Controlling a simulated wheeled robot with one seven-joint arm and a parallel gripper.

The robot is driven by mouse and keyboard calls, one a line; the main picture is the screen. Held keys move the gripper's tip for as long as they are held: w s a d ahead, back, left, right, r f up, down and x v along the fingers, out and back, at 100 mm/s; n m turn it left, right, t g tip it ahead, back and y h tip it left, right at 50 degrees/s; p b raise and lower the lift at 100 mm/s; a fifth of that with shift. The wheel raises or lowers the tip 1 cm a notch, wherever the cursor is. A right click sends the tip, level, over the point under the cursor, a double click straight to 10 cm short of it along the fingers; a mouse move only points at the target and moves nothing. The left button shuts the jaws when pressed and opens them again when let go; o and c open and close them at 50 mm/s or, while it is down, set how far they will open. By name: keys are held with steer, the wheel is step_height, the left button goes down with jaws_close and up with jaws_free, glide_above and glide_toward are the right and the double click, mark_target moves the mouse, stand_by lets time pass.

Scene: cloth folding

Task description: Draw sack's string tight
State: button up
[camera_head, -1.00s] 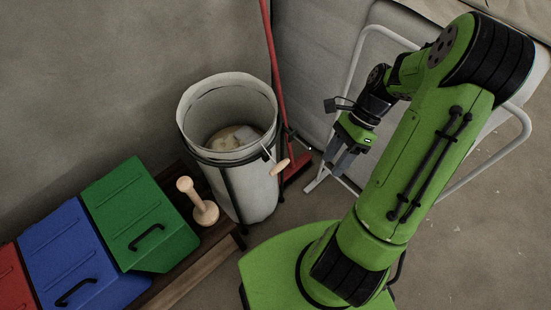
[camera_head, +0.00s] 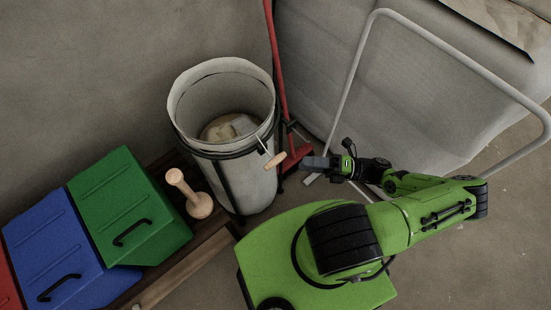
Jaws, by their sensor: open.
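A pale fabric sack (camera_head: 245,182) stands open and upright in a dark stand, with light contents inside at the bottom. A string (camera_head: 261,146) hangs from its right side and ends in a small wooden toggle (camera_head: 276,160). My gripper (camera_head: 306,163) is just right of the toggle, at about its height in the picture, and points left toward it. The jaws are open and look empty. I cannot tell whether they touch the toggle; a small gap seems to show.
Green (camera_head: 130,207), blue (camera_head: 55,243) and red bins are further left. A red broom (camera_head: 283,90) leans behind the sack. A white tubular frame (camera_head: 352,68) stands behind my arm.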

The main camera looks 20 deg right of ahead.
mark_target(276, 160)
steer(key=x, duration=1)
steer(key=shift+a+f, duration=0.1)
jaws_close()
